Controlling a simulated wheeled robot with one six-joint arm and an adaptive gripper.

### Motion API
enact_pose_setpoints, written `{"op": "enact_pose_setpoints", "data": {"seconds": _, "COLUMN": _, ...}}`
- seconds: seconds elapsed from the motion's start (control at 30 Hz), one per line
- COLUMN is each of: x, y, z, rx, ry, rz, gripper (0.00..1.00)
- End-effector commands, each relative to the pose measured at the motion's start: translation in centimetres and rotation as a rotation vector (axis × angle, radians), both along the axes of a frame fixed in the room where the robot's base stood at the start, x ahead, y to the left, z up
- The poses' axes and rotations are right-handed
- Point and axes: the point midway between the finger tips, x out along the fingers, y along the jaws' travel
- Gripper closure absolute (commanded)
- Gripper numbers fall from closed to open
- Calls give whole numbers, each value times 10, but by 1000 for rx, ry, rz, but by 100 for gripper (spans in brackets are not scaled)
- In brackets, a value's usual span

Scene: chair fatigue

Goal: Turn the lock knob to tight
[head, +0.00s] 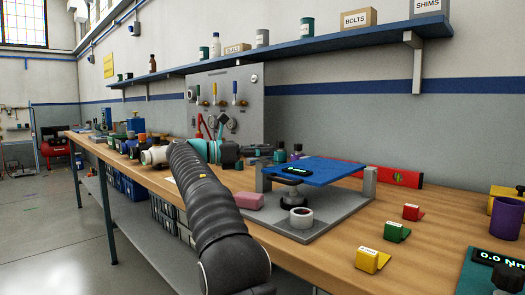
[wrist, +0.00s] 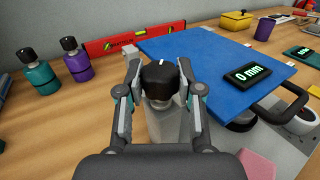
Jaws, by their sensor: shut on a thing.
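The lock knob (wrist: 158,84) is black with a short white mark on its top. It sits on a grey post beside the left edge of the blue seat plate (wrist: 205,85). My gripper (wrist: 161,72) has one finger on each side of the knob and is shut on it. The mark points toward the far side in the wrist view. In the head view my gripper (head: 258,152) reaches the left end of the blue plate (head: 325,171), and the knob cannot be made out clearly there. A display (wrist: 248,74) on the plate reads 0 mm.
A red level (wrist: 130,41) lies behind the plate. Teal (wrist: 38,72) and purple (wrist: 75,58) black-topped pieces stand left of it. A pink block (head: 249,201) lies in front. Red, green and yellow tagged wedges (head: 371,260) stand right, near a torque display (head: 497,262).

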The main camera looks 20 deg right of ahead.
Motion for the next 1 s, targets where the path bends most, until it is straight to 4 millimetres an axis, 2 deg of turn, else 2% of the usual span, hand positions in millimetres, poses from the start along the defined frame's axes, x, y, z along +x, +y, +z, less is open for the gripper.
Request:
{"op": "enact_pose_setpoints", "data": {"seconds": 0.4, "x": 1, "y": 0, "z": -1, "rx": 1, "ry": 0, "rz": -86, "gripper": 99}}
{"op": "enact_pose_setpoints", "data": {"seconds": 0.97, "x": 0, "y": -1, "z": 0, "rx": 0, "ry": 1, "rz": -99, "gripper": 99}}
{"op": "enact_pose_setpoints", "data": {"seconds": 1.0, "x": 0, "y": -1, "z": 0, "rx": 0, "ry": 1, "rz": -98, "gripper": 59}}
